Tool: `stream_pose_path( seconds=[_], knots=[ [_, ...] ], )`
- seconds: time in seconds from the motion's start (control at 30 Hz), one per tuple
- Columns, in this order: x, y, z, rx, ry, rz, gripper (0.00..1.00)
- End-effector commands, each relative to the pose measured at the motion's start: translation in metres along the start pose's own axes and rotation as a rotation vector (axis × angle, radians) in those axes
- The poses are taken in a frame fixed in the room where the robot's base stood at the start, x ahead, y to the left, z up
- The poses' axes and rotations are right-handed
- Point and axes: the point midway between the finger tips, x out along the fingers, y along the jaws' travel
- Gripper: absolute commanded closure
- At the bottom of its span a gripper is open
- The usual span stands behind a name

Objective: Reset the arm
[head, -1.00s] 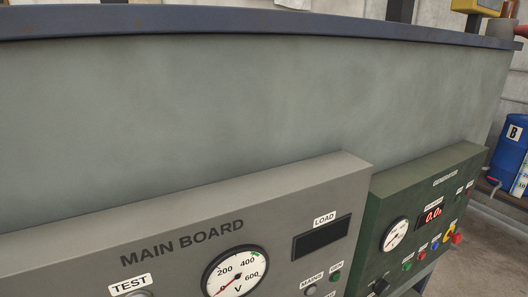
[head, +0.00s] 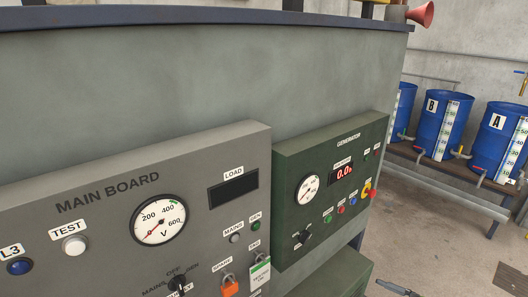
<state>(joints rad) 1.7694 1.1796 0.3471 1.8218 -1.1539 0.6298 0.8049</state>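No part of my arm or gripper can be made out for sure in the head view. A dark slender piece (head: 400,289) shows at the bottom edge, right of centre, cut off by the frame. I cannot tell what it is. The grey main board (head: 110,160) fills the lower left, with a round voltmeter (head: 159,219) and a dark blank load display (head: 233,188). The green generator panel (head: 290,220) stands to its right, with a dial and a red display (head: 343,173) that seems to read 0.0.
A big grey wall with a dark top rim (head: 200,14) rises behind the panels. At the right, blue drums marked B (head: 432,125) and A (head: 495,135) stand on a bench (head: 440,180). The concrete floor (head: 430,240) in front of them looks mostly clear.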

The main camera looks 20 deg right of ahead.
Motion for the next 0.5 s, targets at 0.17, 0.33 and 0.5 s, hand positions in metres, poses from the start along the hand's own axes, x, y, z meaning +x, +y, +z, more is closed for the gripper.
stream_pose_path(
  seconds=[0.17, 0.33, 0.5],
  knots=[
    [0.030, 0.000, 0.021, -0.088, -0.001, 0.194, 0.26],
    [0.064, 0.003, 0.052, -0.228, -0.004, 0.436, 0.26],
    [0.098, 0.010, 0.107, -0.475, -0.004, 0.753, 0.26]
  ],
)
